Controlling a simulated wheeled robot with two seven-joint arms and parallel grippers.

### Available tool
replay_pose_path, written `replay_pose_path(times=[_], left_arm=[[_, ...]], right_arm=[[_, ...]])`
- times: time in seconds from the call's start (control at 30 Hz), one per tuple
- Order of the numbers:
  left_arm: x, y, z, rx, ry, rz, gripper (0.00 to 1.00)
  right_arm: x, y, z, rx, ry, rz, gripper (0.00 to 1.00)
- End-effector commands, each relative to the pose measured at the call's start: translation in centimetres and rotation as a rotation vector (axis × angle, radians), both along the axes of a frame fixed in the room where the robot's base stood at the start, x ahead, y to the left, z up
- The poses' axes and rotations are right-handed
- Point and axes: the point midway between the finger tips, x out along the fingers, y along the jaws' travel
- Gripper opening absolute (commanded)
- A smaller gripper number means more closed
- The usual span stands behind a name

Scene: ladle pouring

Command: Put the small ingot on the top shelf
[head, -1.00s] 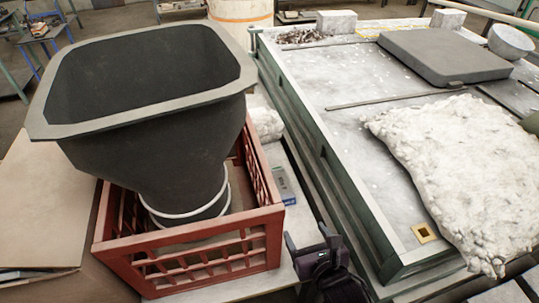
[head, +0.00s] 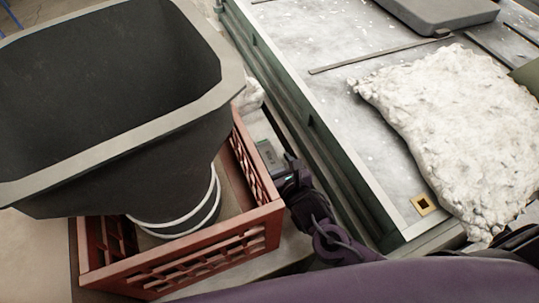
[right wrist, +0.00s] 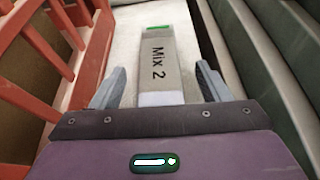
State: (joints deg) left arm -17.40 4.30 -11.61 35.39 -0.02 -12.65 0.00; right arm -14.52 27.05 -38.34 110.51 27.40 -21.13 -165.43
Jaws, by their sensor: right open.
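A grey bar marked "Mix 2" (right wrist: 158,62), with a green patch at its far end, lies flat on a pale surface in the right wrist view. It is the likeliest ingot in sight, though the label does not say so. It also shows partly in the head view (head: 268,155), beside the red crate. My right gripper (right wrist: 161,72) is open, with one finger on each side of the bar's near part and gaps on both sides. In the head view my right gripper (head: 288,168) is just right of the crate. My left gripper and any top shelf are out of view.
The red slatted crate (head: 268,222) holds a big dark hopper (head: 150,165), close left of my right gripper. A green-framed table (head: 330,155) rises on the right, with a rough white slab (head: 455,130) and a small brass square (head: 423,204). The channel between is narrow.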

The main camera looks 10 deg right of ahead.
Motion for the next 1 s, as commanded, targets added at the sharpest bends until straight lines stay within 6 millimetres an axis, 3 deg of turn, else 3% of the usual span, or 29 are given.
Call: replay_pose_path(times=[0.13,0.43,0.9,1.0], left_arm=[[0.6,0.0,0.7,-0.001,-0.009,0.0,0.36],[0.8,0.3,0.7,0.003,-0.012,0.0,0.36],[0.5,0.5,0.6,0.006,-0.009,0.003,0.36],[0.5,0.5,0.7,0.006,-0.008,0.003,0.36]], right_arm=[[1.6,0.3,-0.5,0.0,-0.001,0.0,0.7],[1.9,0.4,-0.8,0.0,-0.001,0.001,0.7],[1.9,0.4,-0.8,-0.001,0.0,0.001,0.08],[2.0,0.4,-0.6,0.001,-0.005,0.001,0.0]])
